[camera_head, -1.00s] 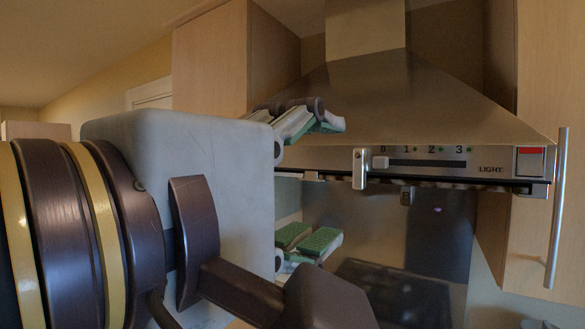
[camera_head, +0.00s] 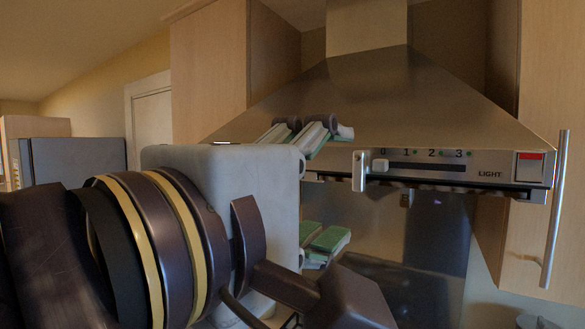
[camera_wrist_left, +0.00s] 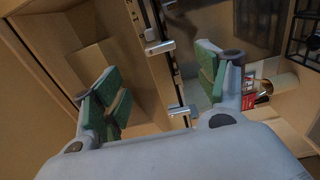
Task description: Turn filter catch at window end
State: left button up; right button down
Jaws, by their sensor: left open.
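A range hood (camera_head: 400,105) has a front strip with a slider and a light switch. A pale metal catch (camera_head: 359,170) hangs upright at the left part of that strip. In the left wrist view, two bar-shaped metal catches show along the hood's edge, one higher (camera_wrist_left: 160,47) and one lower (camera_wrist_left: 181,111). I cannot tell which is at the window end. My left gripper (camera_head: 328,190) is open, its green-padded fingers above and below the hood's left edge. In the left wrist view the open fingers (camera_wrist_left: 163,85) stand either side of the edge, apart from the catches.
A wooden cabinet with a vertical metal handle (camera_head: 556,210) stands right of the hood. Another wooden cabinet (camera_head: 208,80) is at its left. A grey cabinet-like block (camera_head: 78,165) stands far left. In the left wrist view, a dark hob grate (camera_wrist_left: 305,35) shows upper right.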

aim_at(357, 172)
pick_arm(q)
jog(key=shift+w, duration=0.15)
jog(key=shift+p+x, duration=1.35)
jog(key=shift+x, duration=4.15)
jog(key=shift+c, duration=0.2)
jog(key=c, duration=1)
